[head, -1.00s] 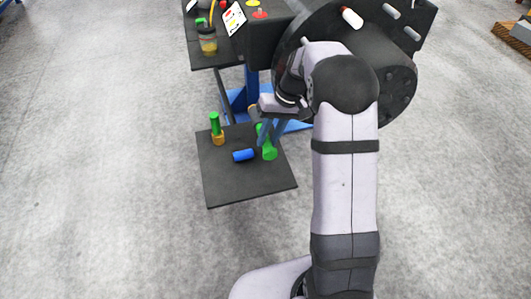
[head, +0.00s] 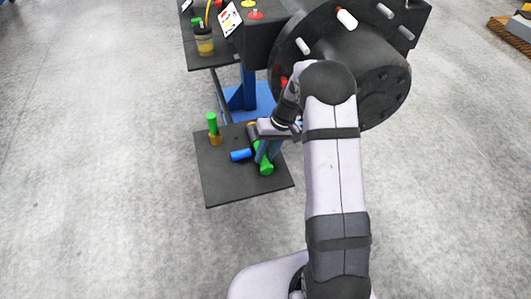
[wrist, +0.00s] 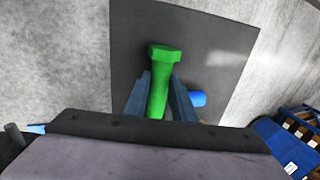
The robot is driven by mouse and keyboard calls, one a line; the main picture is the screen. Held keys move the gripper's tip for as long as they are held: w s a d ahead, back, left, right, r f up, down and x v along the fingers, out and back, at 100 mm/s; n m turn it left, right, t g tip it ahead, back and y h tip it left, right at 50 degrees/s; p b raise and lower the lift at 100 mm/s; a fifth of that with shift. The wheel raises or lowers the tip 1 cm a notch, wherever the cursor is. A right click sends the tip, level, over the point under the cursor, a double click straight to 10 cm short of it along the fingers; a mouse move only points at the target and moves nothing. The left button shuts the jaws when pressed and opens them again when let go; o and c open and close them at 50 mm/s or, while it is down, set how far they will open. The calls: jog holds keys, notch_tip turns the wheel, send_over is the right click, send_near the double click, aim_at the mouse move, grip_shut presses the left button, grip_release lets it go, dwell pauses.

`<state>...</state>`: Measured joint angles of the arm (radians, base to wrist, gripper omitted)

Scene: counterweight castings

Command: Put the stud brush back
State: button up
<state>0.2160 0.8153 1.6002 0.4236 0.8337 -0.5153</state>
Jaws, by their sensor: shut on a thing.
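My gripper (head: 265,156) is low over the dark square plate (head: 220,190), shut on a green tool (head: 266,168). In the wrist view the green tool (wrist: 160,62) lies between the two blue-grey fingers of my gripper (wrist: 160,82), its wider, angular end sticking out past them. The rest of it is hidden by my gripper. Another green-handled piece (head: 212,123) with an amber lower part stands upright on the plate at the left. I cannot tell for sure which green piece is the stud brush.
A blue cylinder (head: 240,155) lies on the plate, close beside my gripper. Behind stand a large dark round casting (head: 385,75) with pale studs and a shelf with an amber jar (head: 204,42). The plate's front left is clear.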

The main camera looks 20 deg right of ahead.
jog(key=o, duration=1.1)
jog(key=shift+c, duration=0.2)
jog(key=shift+r, duration=0.1)
jog(key=b+v, duration=0.3)
jog(key=v, duration=0.9)
jog(key=s+a+f+h, duration=0.1)
jog(key=s+a+f, duration=0.1)
jog(key=s, duration=1)
jog(key=s+a+f+h, duration=0.1)
jog(key=s+a, duration=0.3)
jog(key=s, duration=0.8)
jog(key=shift+f+h, duration=0.4)
jog(key=shift+h, duration=0.4)
